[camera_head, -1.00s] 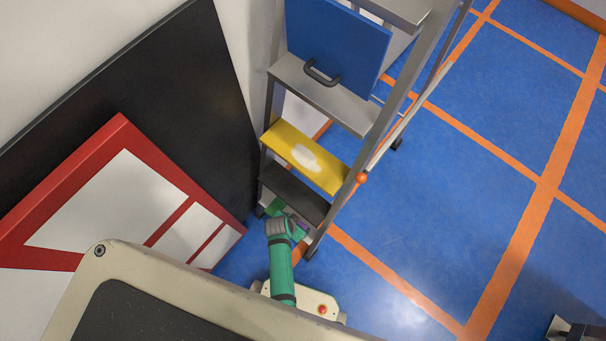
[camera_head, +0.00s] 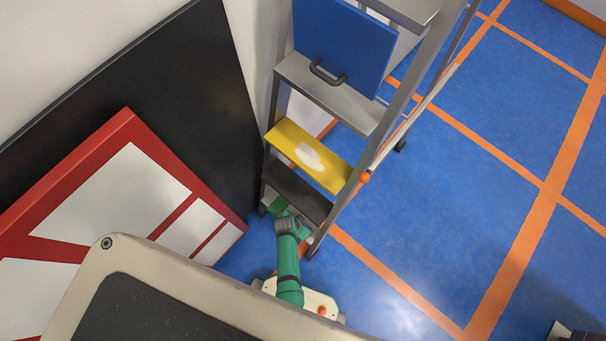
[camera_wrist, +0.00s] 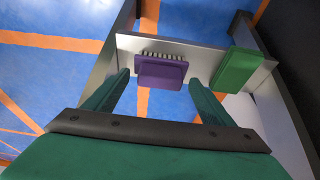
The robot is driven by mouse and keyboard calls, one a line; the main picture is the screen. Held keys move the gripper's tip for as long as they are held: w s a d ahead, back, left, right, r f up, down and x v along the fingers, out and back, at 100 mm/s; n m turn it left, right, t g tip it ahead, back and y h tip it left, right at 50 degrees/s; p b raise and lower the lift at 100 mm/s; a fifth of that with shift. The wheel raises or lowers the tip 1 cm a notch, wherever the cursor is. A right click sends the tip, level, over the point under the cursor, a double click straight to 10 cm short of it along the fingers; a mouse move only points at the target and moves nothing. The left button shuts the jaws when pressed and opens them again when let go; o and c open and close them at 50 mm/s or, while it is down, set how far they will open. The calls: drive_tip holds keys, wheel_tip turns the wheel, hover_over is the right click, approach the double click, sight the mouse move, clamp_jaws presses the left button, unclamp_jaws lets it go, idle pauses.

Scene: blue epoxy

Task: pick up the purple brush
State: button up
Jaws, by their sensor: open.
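The purple brush (camera_wrist: 161,70) lies on a grey metal step (camera_wrist: 200,62) in the wrist view, with a row of pale bristles along its far edge. My gripper (camera_wrist: 158,82) is open, its two green fingers on either side of the brush's near part, with space between each finger and the brush. I cannot tell the exact height of the fingers over the step. In the head view my gripper (camera_head: 290,218) is at the lowest part of the ladder-like stand, and the brush cannot be made out there.
A green block (camera_wrist: 238,68) lies on the same step, right of the brush. In the head view, a black step (camera_head: 297,193) and a yellow step (camera_head: 308,156) are above my gripper. A red-framed white board (camera_head: 120,195) leans at left. Blue floor (camera_head: 450,220) is open at right.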

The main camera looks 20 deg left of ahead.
drive_tip(key=shift+s, duration=0.1)
drive_tip(key=c, duration=1.5)
drive_tip(key=shift+o, duration=0.2)
drive_tip(key=shift+r, duration=0.8)
drive_tip(key=s+a, duration=0.3)
drive_tip(key=s, duration=0.5)
drive_tip(key=s+a, duration=0.3)
drive_tip(key=s, duration=0.6)
drive_tip(key=shift+w, duration=0.1)
